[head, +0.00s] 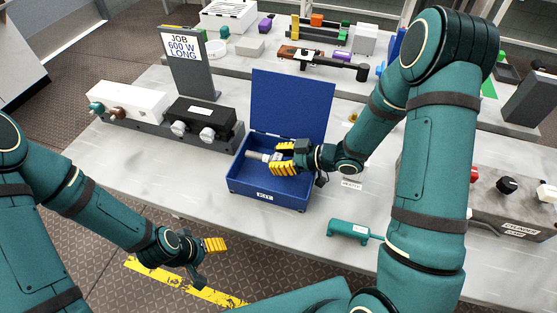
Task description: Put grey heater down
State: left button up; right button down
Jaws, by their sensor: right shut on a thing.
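My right gripper (276,158) reaches into the open blue kit box (265,197) from the right. Its yellow fingers are shut on the grey heater (257,155), a small light-grey piece whose end sticks out to the left of the fingers. The rest of the heater is hidden by the fingers. I cannot tell whether it touches the box floor. My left gripper (211,258) hangs off the table's front edge at lower left, away from the box. One yellow finger pad shows; its opening is unclear.
The blue lid stands up behind the box. A green-teal block (348,231) lies right of the box. A cylinder panel (510,205) is far right.

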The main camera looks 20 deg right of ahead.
jog(key=shift+f, duration=0.2)
jog(key=shift+f+b, duration=0.4)
jog(key=shift+f, duration=0.1)
jog(key=c, duration=0.6)
grip_release()
jog(key=shift+s+f, duration=0.15)
